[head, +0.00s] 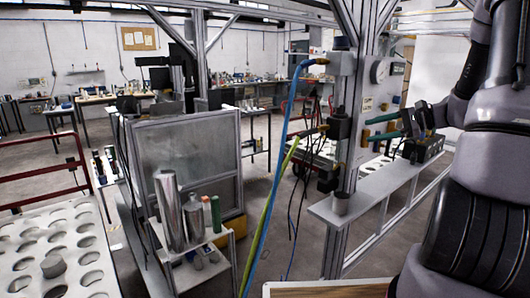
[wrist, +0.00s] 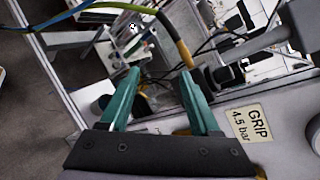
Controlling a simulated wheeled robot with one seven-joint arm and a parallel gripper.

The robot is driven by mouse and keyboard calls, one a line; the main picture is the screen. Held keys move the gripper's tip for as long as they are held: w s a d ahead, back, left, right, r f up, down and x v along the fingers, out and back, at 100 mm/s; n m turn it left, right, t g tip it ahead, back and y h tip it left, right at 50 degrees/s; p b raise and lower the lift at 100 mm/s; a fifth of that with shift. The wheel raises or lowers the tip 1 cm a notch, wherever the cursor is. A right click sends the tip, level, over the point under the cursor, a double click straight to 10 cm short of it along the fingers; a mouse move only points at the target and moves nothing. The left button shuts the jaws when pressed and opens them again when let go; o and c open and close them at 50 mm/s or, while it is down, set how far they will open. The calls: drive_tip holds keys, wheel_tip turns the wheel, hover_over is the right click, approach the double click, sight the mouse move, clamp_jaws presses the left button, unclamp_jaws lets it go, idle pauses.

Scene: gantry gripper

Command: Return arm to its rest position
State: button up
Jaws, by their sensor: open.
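My gripper (head: 366,131) is on the right side of the head view, with its teal fingers pointing left towards the metal post (head: 343,165). In the wrist view my gripper (wrist: 160,75) shows two teal fingers spread apart, with nothing held between them. A hose with an orange-brown end (wrist: 184,54) shows close to the right fingertip; I cannot tell whether they touch. My arm fills the right edge of the head view.
A pressure gauge (head: 380,71) and valves sit by the post. Blue (head: 275,175) and yellow-green hoses hang left of it. A "GRIP 4.5 bar" label (wrist: 249,125) is near my fingers. A perforated tray (head: 38,226) is at left.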

drive_tip(key=s+a+r+n+g+h, duration=0.45)
drive_tip(key=s+a+r+n, duration=0.2)
drive_tip(key=s+a, duration=0.45)
drive_tip(key=s+r+n+t+h, duration=0.4)
drive_tip(key=s+r+t+h, duration=0.1)
drive_tip(key=s, duration=0.7)
drive_tip(key=shift+d+r+h, duration=0.35)
drive_tip(key=shift+r, duration=0.35)
